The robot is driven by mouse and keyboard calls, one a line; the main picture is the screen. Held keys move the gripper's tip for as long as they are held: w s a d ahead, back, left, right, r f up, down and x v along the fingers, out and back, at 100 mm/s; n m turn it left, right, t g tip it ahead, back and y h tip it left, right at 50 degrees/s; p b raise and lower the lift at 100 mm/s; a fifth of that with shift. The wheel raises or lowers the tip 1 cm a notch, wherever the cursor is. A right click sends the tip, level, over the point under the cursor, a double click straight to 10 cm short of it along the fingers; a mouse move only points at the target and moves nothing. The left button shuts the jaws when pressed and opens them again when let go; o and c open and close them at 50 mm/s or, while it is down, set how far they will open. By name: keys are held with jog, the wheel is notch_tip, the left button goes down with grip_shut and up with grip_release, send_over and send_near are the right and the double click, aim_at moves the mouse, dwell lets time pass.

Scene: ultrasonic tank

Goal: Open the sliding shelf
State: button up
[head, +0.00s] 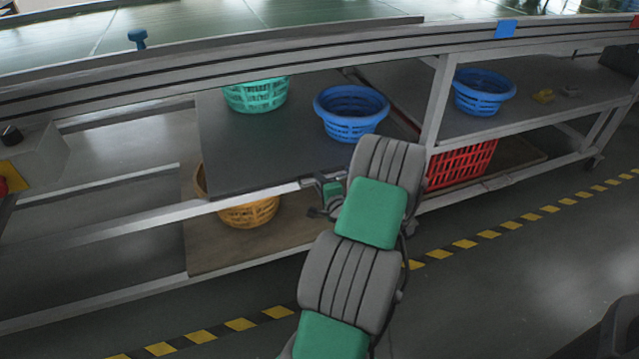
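The dark grey shelf board (255,155) lies in the upper level of the grey metal frame under the long bench top. A teal basket (256,95) and a blue basket (350,112) stand on it. My gripper (312,186) is at the front edge of this board, close to the pale front rail. My own green and grey arm hides much of the gripper and the right part of the edge. I cannot tell whether the fingers touch or hold the edge, or how far apart they are.
A yellow basket (248,211) sits on the lower board below the shelf. To the right, another blue basket (483,92) stands on the upper level, above a red crate (461,163). A frame post (437,105) stands between. Yellow-black floor tape (465,243) crosses the clear floor in front.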

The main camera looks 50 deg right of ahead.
grip_shut()
dwell(1.1)
